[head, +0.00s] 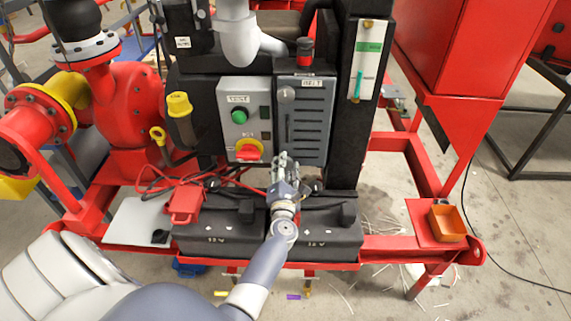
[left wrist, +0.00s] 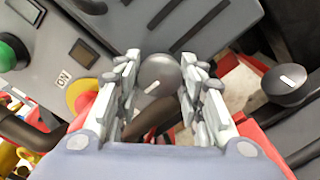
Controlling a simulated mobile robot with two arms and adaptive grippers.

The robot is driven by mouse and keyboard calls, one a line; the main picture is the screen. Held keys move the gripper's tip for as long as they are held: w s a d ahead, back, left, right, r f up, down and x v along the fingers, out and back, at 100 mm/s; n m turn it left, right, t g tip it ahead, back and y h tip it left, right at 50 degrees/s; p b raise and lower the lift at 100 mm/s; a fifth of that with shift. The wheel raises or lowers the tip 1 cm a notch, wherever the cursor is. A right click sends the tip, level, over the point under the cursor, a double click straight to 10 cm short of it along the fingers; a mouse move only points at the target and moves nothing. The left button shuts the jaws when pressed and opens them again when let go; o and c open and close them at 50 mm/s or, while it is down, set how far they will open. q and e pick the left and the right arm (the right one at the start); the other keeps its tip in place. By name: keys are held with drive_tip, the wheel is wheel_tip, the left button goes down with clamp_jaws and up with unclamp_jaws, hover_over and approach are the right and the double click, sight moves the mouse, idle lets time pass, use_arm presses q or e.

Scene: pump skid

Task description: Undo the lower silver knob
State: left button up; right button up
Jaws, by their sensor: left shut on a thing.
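The grey vented cover (head: 308,118) stands upright in the middle of the skid. A round silver knob (head: 286,95) shows at its upper left. My left gripper (head: 283,163) is at the cover's lower left edge in the head view and hides the lower knob there. In the left wrist view, the lower silver knob (left wrist: 158,73), round and grey with a white mark, sits between the two fingers of my left gripper (left wrist: 158,85), which are shut on it. My right gripper is not in view.
A control box (head: 240,118) with a green button and a red-yellow switch (head: 249,150) is left of the cover. Black batteries (head: 330,235) stand below. A black knob (left wrist: 287,84) is to the right in the wrist view. An orange bin (head: 447,223) sits at right.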

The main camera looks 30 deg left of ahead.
use_arm(q)
drive_tip(key=shift+m+p, duration=2.7)
drive_tip(key=shift+m, duration=4.7)
drive_tip(key=o, duration=1.1)
